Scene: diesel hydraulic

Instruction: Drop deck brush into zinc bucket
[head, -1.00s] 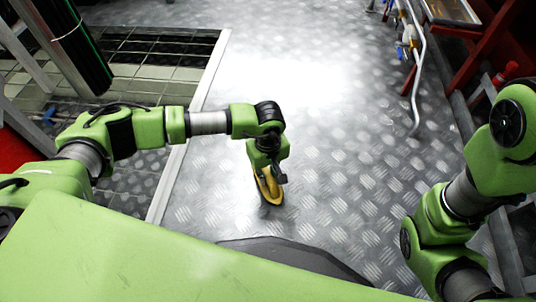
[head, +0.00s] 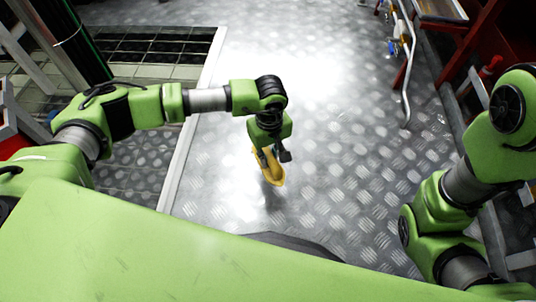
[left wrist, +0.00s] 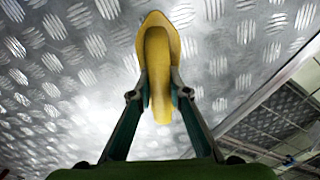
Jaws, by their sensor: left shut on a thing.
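The deck brush (head: 272,172) is yellow and hangs below my left gripper (head: 262,152), above the metal floor. In the left wrist view the brush (left wrist: 157,50) is pinched between the two fingers of the left gripper (left wrist: 158,85), its yellow body pointing away from the palm. The left gripper is shut on it. My right arm shows at the right of the head view, but its gripper is out of the picture. I see no zinc bucket in either view.
The tread-plate floor (head: 330,130) in front is open. A pale raised edge (head: 190,135) borders a tiled, grated area (head: 150,55) at left. A pipe with valves (head: 408,70) and a red frame (head: 450,60) stand at right.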

